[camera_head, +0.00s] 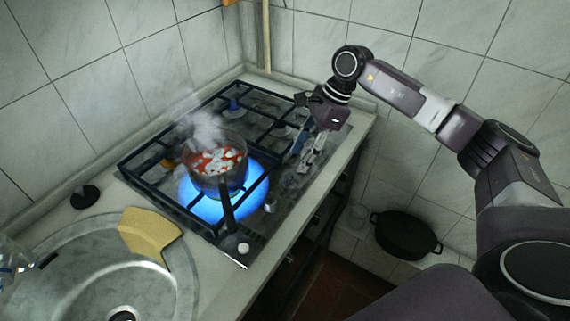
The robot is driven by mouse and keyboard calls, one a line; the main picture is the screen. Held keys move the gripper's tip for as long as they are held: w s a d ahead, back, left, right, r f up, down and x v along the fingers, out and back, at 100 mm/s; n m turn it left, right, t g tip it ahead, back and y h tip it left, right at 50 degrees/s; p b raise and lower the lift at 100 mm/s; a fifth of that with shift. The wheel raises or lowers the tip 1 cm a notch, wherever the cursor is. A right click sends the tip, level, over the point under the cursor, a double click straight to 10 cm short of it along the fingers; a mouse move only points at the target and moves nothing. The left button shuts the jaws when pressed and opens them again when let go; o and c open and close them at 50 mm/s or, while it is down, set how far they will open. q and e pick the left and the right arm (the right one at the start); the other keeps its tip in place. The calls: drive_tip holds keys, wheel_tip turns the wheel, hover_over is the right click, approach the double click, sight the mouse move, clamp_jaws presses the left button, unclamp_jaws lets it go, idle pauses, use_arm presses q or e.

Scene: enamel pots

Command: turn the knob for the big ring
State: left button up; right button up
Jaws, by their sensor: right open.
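A gas hob (130,166) with black grates is set in the counter. A large blue flame (207,208) burns at its front burner, under a steaming pot (228,181) with red and white contents. The pot's dark handle points toward the front edge. A pale round knob (243,248) shows at the hob's near right corner. A small dark shape, perhaps another knob, lies farther along that side. My right gripper (308,160) points down over the hob's right side, open. Its fingers hide part of the control strip; I cannot tell whether they touch a knob. My left gripper is out of view.
A round metal sink (95,275) with a yellow cloth (150,235) on its rim is at the left front. A black stopper (84,196) lies behind it. Tiled walls close off the back and right.

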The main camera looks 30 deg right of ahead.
sight(291, 176)
drive_tip(key=f, duration=0.1)
drive_tip(key=a+f+p, duration=0.1)
drive_tip(key=s+f, duration=0.1)
drive_tip(key=shift+a+f, duration=0.1)
drive_tip(key=shift+a, duration=0.25)
drive_tip(key=shift+w+a+f+p, duration=0.2)
drive_tip(key=shift+f, duration=0.4)
drive_tip(key=shift+w+a+f+p, duration=0.15)
drive_tip(key=shift+w+f+p, duration=0.05)
drive_tip(key=shift+f, duration=0.35)
drive_tip(key=shift+a+f, duration=0.2)
drive_tip(key=shift+f, duration=0.3)
drive_tip(key=c, duration=0.6)
drive_tip(key=shift+c, duration=1)
clamp_jaws()
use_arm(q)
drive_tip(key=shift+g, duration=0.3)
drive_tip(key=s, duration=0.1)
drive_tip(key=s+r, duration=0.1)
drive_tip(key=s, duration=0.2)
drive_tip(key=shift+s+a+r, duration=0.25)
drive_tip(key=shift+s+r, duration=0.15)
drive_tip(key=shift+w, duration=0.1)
